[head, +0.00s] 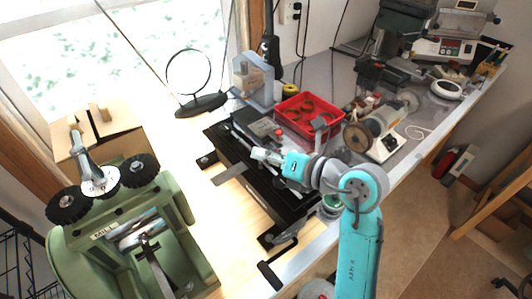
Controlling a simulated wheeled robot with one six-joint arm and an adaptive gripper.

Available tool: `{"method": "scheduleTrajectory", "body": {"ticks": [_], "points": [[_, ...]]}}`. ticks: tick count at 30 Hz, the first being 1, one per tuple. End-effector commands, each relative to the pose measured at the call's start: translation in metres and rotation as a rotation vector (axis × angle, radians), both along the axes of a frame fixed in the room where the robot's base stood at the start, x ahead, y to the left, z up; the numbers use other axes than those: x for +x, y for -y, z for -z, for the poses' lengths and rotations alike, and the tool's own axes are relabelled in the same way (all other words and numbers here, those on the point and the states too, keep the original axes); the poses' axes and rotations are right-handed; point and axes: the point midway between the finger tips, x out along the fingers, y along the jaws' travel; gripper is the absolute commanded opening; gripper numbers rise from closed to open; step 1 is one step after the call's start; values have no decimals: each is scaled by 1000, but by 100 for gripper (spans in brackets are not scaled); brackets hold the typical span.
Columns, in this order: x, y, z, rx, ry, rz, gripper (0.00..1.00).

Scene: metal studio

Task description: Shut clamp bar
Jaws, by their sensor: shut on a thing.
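A long black bench tool (218,135) lies on the light wooden bench top in the middle of the head view. Its clamp bar (241,138) is a long dark bar with a pale edge, running from upper left to lower right along the tool. My gripper (257,154) reaches in from the right over the tool and is shut on the clamp bar near its middle. The gripper and wrist hide part of the bar. How far the bar is raised is hard to tell.
A red bin (301,104) stands just behind the tool, and a grinder (380,125) stands to its right. A green machine (120,240) with black wheels fills the lower left. A round ring stand (200,102) is near the window. Bare bench shows left of the tool.

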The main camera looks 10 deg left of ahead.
Motion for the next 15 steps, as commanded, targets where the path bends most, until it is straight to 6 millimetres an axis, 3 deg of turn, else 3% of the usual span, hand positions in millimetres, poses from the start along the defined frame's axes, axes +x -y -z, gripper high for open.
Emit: {"method": "scheduleTrajectory", "body": {"ticks": [9, 10, 12, 15], "points": [[-7, -5, 3, -1, -10, -19, 0], [-7, -5, 3, -1, -10, -19, 16], [-7, -5, 3, -1, -11, -20, 34], [-6, -4, 4, -2, -12, -19, 35]]}}
